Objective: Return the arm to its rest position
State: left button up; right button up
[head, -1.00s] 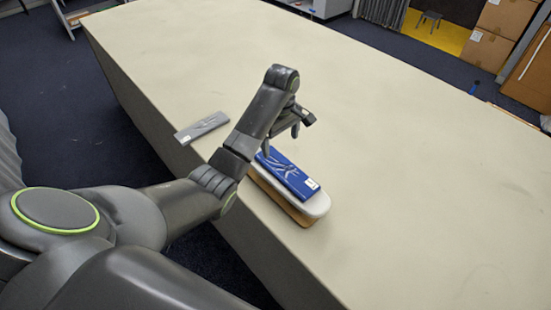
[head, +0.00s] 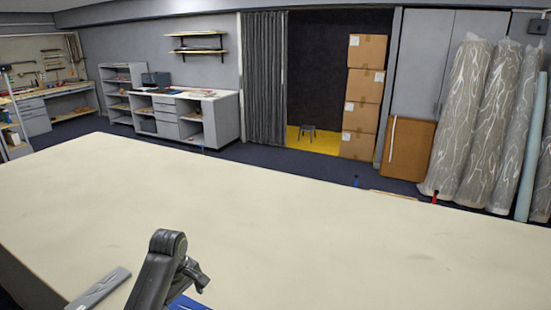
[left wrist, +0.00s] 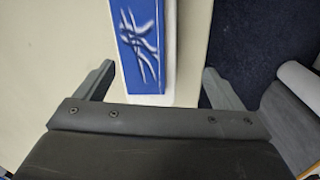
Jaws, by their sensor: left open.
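My left arm shows at the bottom of the head view, with its left gripper (head: 193,274) partly hidden by the arm link. In the left wrist view the left gripper (left wrist: 158,68) is open, with its two fingers apart and nothing held. A blue flat item with a line pattern (left wrist: 140,42) lies on a white-topped board (left wrist: 170,55), seen in the gap between the fingers and apart from them. Only a corner of the blue item (head: 186,303) shows at the bottom edge of the head view. My right gripper is in neither view.
A grey flat item (head: 100,288) lies on the table at the lower left, beside my arm. Shelves, stacked boxes (head: 360,95) and wrapped rolls (head: 465,120) stand away from the table.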

pick_arm(q)
jog(key=s+a+f+m+t, duration=0.1)
jog(key=s+f+m, duration=0.25)
jog(key=s, duration=0.55)
jog(key=s+a+f+m+t, duration=0.1)
jog(key=s+a+f+m, duration=0.3)
jog(key=s, duration=0.6)
jog(key=s+r+m+t+y, duration=0.1)
jog(key=s+r+m+y, duration=0.2)
jog(key=s, duration=1.2)
notch_tip(320, 180, down, 33)
jog(key=g+h+b, duration=0.1)
jog(key=h+b, duration=0.1)
jog(key=b, duration=0.6)
jog(key=s+f+b, duration=0.3)
jog(key=s+f, duration=0.5)
jog(key=f, duration=0.3)
jog(key=s+f+g+b, duration=0.1)
jog(key=s+f+b, duration=0.2)
jog(key=s+f, duration=0.4)
notch_tip(320, 180, down, 4)
jog(key=shift+s+d+f+m, duration=0.1)
jog(key=shift+s+d+m, duration=0.15)
jog(key=shift+s+m, duration=0.2)
